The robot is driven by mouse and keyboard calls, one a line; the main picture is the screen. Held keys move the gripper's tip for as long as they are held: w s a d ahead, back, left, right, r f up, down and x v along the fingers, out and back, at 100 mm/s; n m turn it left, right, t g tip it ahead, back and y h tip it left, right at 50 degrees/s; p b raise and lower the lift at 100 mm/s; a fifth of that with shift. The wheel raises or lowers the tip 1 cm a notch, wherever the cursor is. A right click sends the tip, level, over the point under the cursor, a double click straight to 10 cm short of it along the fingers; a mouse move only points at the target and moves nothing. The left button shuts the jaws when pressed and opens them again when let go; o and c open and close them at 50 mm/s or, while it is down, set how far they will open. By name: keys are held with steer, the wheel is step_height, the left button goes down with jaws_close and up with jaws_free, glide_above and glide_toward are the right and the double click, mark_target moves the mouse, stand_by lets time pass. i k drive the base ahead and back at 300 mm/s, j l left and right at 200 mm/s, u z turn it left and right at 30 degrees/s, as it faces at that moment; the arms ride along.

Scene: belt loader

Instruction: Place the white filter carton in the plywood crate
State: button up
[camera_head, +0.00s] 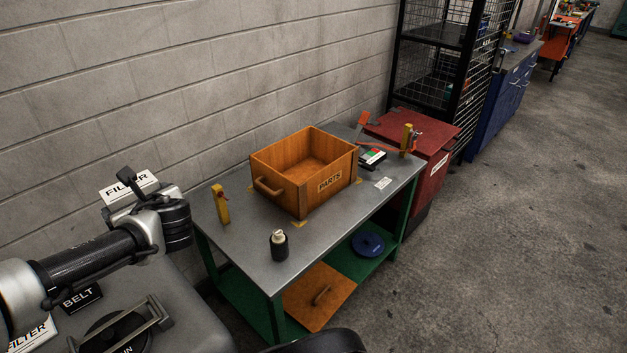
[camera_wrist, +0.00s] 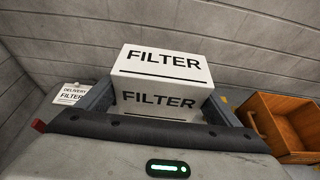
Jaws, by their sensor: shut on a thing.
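The white filter carton (camera_head: 117,192), printed FILTER, is held at the left of the head view. It also shows large in the wrist view (camera_wrist: 165,62), between the two fingers. My gripper (camera_head: 133,185) is shut on it; in the wrist view my gripper (camera_wrist: 160,105) has a finger on each side of the carton. The plywood crate (camera_head: 335,186), marked PARTS, stands on the metal bench, open at the top and apparently empty. My gripper is well to the left of the crate and apart from it. The crate also shows at the right of the wrist view (camera_wrist: 285,123).
The metal bench (camera_head: 245,225) carries a yellow post (camera_head: 220,204) and a small dark bottle (camera_head: 279,245) near the crate. An orange-handled tool (camera_head: 368,135) and another yellow post (camera_head: 407,140) are behind it. A block wall (camera_head: 200,80) runs along the back.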

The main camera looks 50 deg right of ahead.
mark_target(310, 174)
steer(key=l, duration=0.65)
steer(key=k+l, duration=0.15)
steer(key=l, duration=1.15)
